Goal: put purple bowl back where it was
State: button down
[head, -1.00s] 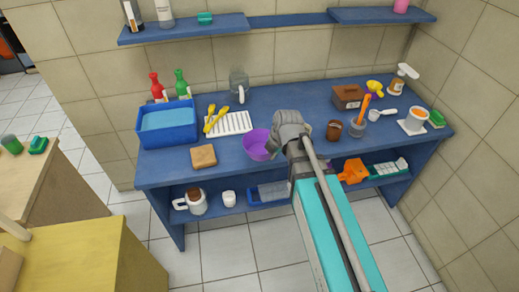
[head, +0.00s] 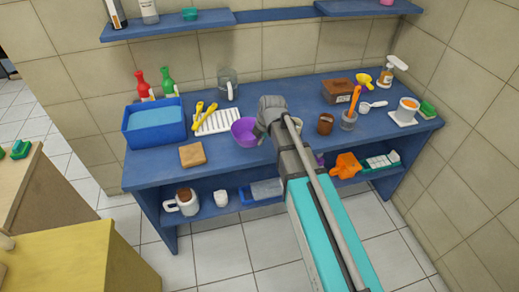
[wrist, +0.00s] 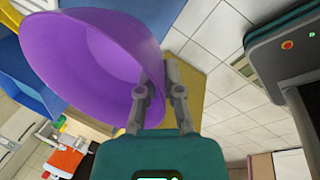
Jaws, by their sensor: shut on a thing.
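The purple bowl (head: 243,133) is at my gripper's left, over the middle of the blue counter (head: 270,108) in the head view. My gripper (head: 259,130) is shut on the bowl's rim. In the wrist view the bowl (wrist: 90,60) fills the upper left and its wall lies at the fingers of my gripper (wrist: 161,92). I cannot tell whether the bowl's base touches the counter. My arm hides part of the counter and shelf behind it.
A white rack (head: 219,122) with yellow tongs, a blue basin (head: 155,136) and a wooden block (head: 192,154) are left of the bowl. A glass jug (head: 228,84) stands behind. A brown cup (head: 325,124) stands right. The counter's front middle is clear.

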jog(key=b, duration=0.5)
send_over(255, 151)
jog(key=s, duration=0.1)
jog(key=f, duration=0.3)
jog(key=d+f, duration=0.1)
jog(key=f, duration=0.1)
jog(key=shift+s+f, duration=0.15)
jog(key=shift+f, duration=0.15)
jog(key=shift+w+a+f+b, duration=0.1)
jog(key=shift+w+f+b, duration=0.4)
jog(key=shift+f+b, duration=0.25)
jog(key=shift+s+f+b, duration=0.1)
jog(key=shift+f+b, duration=1.15)
jog(key=shift+f, duration=0.1)
jog(key=c, duration=0.8)
grip_release()
jog(key=p+v, duration=1.1)
jog(key=v, duration=0.1)
jog(key=shift+p, duration=0.3)
